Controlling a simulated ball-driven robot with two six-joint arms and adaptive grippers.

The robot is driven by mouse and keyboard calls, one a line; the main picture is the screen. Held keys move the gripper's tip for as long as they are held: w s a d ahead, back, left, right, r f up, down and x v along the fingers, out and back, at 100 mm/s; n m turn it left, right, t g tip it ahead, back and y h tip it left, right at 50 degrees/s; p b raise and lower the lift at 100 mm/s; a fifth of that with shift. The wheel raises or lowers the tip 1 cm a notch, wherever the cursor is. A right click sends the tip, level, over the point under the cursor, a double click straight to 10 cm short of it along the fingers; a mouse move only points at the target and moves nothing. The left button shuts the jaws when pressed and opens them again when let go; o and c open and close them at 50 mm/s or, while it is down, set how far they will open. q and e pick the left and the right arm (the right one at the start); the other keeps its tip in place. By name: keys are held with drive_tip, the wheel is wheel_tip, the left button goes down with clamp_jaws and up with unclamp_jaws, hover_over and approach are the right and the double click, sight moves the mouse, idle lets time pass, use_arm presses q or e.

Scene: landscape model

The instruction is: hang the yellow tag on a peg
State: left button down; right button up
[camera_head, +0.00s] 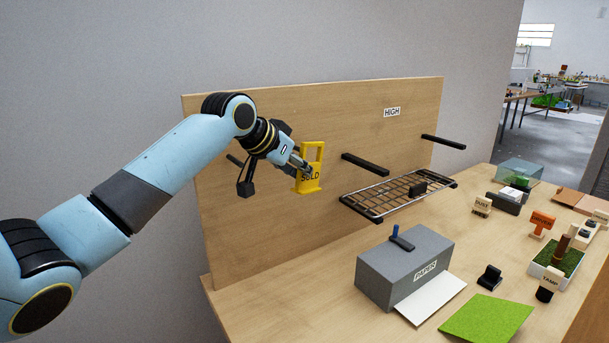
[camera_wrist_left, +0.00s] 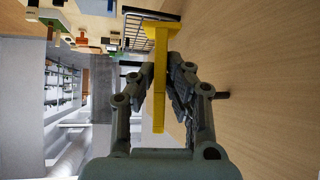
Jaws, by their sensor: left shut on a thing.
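The yellow tag (camera_head: 309,182) has dark lettering that reads "SOLD" and an open loop at its top. My left gripper (camera_head: 302,168) is shut on it and holds it upright in front of the wooden board (camera_head: 290,235). In the left wrist view the tag (camera_wrist_left: 160,85) shows edge-on between the two fingers of the gripper (camera_wrist_left: 170,85). Black pegs stick out of the board: a middle peg (camera_head: 365,163) to the right of the tag, a right peg (camera_head: 443,142), and a left peg (camera_head: 234,160) partly behind my arm. My right gripper is not in view.
A wire rack (camera_head: 375,203) juts out below the middle peg. A "HIGH" label (camera_head: 392,112) is on the board. On the table stand a grey "PAPER" box (camera_head: 385,275), a green sheet (camera_head: 487,318), a planter (camera_head: 552,275) and small labelled items. The board left of the rack is clear.

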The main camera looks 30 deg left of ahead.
use_arm(q)
drive_tip(key=w+a+f+b, duration=0.1)
drive_tip(key=w+a+b, duration=0.1)
drive_tip(key=a+b, duration=0.2)
drive_tip(key=a, duration=0.2)
drive_tip(key=shift+w+a+f, duration=0.15)
drive_tip(key=shift+w+a, duration=0.2)
drive_tip(key=shift+w, duration=0.05)
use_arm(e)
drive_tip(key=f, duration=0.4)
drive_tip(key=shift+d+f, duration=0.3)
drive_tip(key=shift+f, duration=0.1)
use_arm(q)
drive_tip(key=c, duration=1.3)
unclamp_jaws()
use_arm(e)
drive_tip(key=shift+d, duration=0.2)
use_arm(q)
drive_tip(key=shift+o, duration=0.2)
drive_tip(key=v, duration=1.2)
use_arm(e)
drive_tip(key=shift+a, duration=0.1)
